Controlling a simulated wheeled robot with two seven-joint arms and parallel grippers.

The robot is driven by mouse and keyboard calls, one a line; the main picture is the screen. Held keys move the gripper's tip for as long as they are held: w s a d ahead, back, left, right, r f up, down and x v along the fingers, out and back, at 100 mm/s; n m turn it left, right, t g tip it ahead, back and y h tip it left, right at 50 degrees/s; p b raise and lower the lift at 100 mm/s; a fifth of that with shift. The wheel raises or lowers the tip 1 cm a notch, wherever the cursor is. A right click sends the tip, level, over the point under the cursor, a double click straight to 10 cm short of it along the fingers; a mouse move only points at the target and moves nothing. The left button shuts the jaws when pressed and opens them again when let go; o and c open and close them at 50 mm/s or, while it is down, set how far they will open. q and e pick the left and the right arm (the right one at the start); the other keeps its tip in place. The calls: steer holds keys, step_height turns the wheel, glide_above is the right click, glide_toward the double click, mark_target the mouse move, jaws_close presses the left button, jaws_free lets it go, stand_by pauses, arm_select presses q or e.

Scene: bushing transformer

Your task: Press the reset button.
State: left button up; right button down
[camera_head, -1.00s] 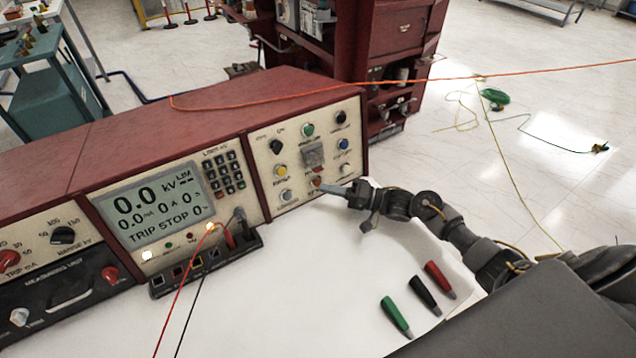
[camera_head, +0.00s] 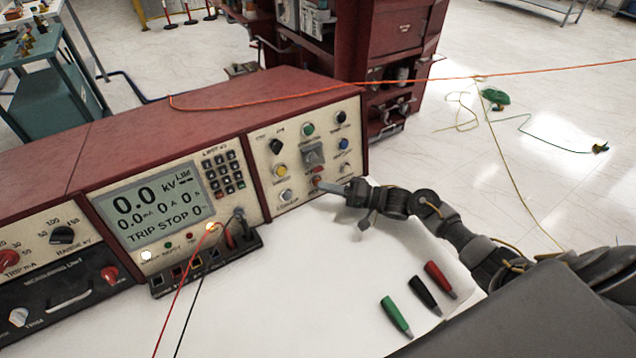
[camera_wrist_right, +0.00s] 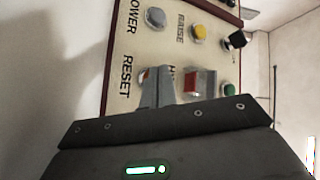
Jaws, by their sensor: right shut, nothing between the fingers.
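The reset button (camera_wrist_right: 144,74) is a small orange-red button on the cream control panel, beside the word RESET (camera_wrist_right: 126,76) in the right wrist view. It is mostly hidden behind my fingers there. In the head view the reset button (camera_head: 316,181) shows low on the panel at my fingertips. My right gripper (camera_head: 323,187) is shut and empty, its fingers pointing at the panel. The shut fingertips (camera_wrist_right: 157,70) overlap the button's edge in the wrist view; I cannot tell whether they touch it. My left gripper is not in view.
Around it are a grey button (camera_wrist_right: 156,18), a yellow button (camera_wrist_right: 199,32), a black knob (camera_wrist_right: 235,40) and a red-and-grey square switch (camera_wrist_right: 199,83). The display (camera_head: 150,205) is left of the panel. Green, black and red clips (camera_head: 396,317) lie on the white table.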

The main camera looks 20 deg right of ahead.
steer(key=shift+w, duration=0.15)
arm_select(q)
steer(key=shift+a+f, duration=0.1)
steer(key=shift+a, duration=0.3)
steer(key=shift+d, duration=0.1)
arm_select(e)
steer(key=shift+f, duration=0.1)
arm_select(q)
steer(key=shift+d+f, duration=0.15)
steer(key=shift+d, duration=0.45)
arm_select(e)
steer(key=shift+w, duration=0.3)
steer(key=shift+s+r+p, duration=0.25)
steer(key=shift+s+p, duration=0.2)
steer(key=shift+s, duration=0.05)
steer(key=shift+s+p, duration=0.3)
steer(key=shift+s, duration=0.05)
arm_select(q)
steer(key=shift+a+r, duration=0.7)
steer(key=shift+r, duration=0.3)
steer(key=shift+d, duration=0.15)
arm_select(e)
steer(key=shift+d+f, duration=0.1)
